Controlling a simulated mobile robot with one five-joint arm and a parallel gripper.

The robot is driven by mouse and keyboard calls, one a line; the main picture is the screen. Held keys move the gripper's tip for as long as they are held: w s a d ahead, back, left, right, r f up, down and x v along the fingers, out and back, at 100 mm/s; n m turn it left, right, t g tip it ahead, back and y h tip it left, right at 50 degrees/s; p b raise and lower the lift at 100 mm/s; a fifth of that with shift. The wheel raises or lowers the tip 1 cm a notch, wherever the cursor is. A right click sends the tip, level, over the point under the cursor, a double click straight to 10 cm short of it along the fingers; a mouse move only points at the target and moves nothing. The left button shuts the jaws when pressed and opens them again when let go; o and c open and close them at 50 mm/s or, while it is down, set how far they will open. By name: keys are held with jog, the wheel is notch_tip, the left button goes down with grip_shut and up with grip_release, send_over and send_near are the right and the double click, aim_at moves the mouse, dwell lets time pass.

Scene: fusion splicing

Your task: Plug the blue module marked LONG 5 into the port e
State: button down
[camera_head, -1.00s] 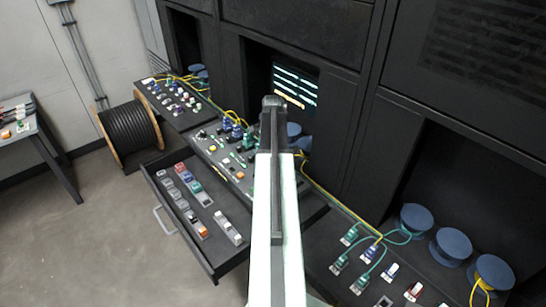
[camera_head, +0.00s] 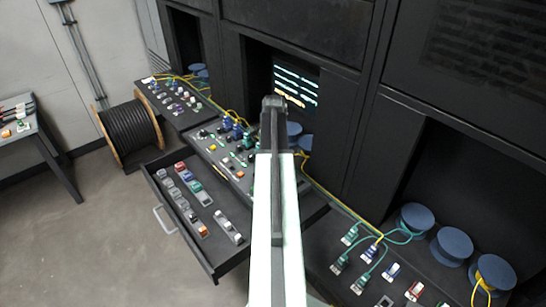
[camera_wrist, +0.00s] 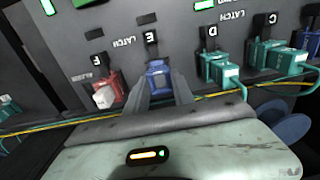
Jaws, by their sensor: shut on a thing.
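In the wrist view, a blue module (camera_wrist: 157,82) sits between the two fingers of my gripper (camera_wrist: 160,88). My gripper is shut on it. The module is at the position labelled E, whose black latch lever (camera_wrist: 152,42) stands just beyond it. The lettering there appears upside down. I cannot read LONG 5 on the module, and I cannot tell how deep it sits, as its lower part and the port e opening are hidden. In the head view my own arm covers the middle of the panel, and the gripper and module are not clearly seen.
A red module with a pale front (camera_wrist: 106,92) stands at F, left of the blue one. Green modules stand at D (camera_wrist: 220,70) and C (camera_wrist: 283,58), with green and yellow cables nearby. An open drawer (camera_head: 212,262) holds several modules. Blue spools (camera_head: 450,246) stand at right.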

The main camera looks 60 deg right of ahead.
jog(key=shift+f, duration=0.3)
jog(key=c, duration=1)
grip_release()
jog(key=shift+r, duration=0.1)
notch_tip(320, 180, up, 8)
jog(key=p, duration=0.7)
jog(key=shift+s+p, duration=0.1)
jog(key=shift+p, duration=0.3)
